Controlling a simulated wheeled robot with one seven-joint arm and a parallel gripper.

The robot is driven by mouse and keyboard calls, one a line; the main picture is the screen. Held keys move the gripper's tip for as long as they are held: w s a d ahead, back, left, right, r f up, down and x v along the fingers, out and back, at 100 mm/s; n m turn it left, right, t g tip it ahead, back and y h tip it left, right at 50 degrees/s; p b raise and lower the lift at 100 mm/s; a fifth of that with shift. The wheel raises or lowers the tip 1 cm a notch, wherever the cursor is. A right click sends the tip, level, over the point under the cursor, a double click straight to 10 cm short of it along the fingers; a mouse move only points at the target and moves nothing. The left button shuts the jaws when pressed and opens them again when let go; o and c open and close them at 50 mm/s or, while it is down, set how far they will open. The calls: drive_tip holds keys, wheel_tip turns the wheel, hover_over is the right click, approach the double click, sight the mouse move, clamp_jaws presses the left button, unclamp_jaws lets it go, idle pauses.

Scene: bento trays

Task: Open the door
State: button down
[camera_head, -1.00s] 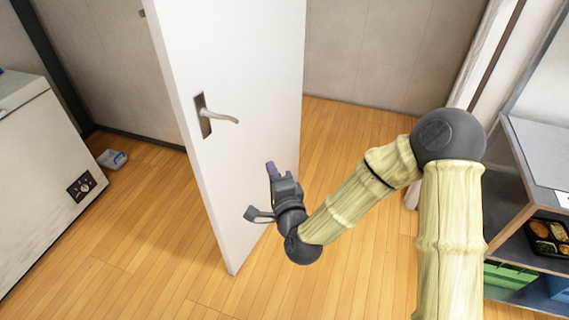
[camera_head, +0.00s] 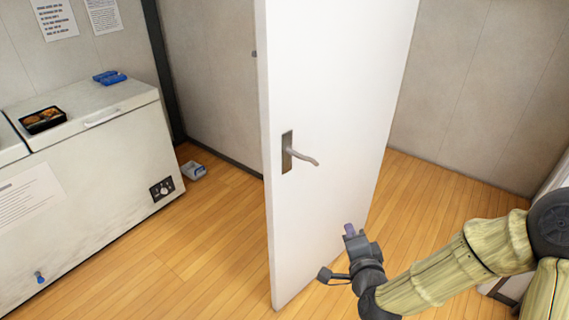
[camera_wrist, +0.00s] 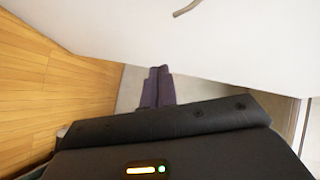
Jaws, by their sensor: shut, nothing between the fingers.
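The white door (camera_head: 330,90) stands ajar in the middle of the head view, its free edge toward me and wall and floor showing on both sides. Its grey lever handle (camera_head: 302,156) sits on a dark plate near that edge. My gripper (camera_head: 349,230) is shut and empty, below and to the right of the handle, in front of the door face. In the wrist view the shut fingers (camera_wrist: 157,87) point toward the lower edge of the white door (camera_wrist: 200,40). The tip of the handle (camera_wrist: 187,8) shows at the top, apart from the fingers.
A white chest freezer (camera_head: 95,170) stands at the left with a food tray (camera_head: 43,120) and a blue item (camera_head: 109,77) on top. The wooden floor (camera_head: 215,235) between freezer and door is clear.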

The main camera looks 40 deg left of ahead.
drive_tip(key=w+d+r+n+g+h+p, duration=0.1)
drive_tip(key=d+n+g+h+p, duration=0.2)
drive_tip(key=d, duration=0.7)
drive_tip(key=w+d+r+n+g+h+p, duration=0.15)
drive_tip(key=d+h, duration=0.25)
drive_tip(key=d, duration=0.6)
drive_tip(key=s+d+r+g+h+p, duration=0.2)
drive_tip(key=s+d, duration=0.3)
drive_tip(key=d, duration=0.3)
drive_tip(key=s+d+r+n+g+h+p, duration=0.1)
drive_tip(key=s+d+r, duration=0.3)
drive_tip(key=d, duration=0.4)
drive_tip(key=shift+s+d+r+g+h+p, duration=0.15)
drive_tip(key=shift+s+d+g+h+p, duration=0.25)
drive_tip(key=shift+s+g+p, duration=0.15)
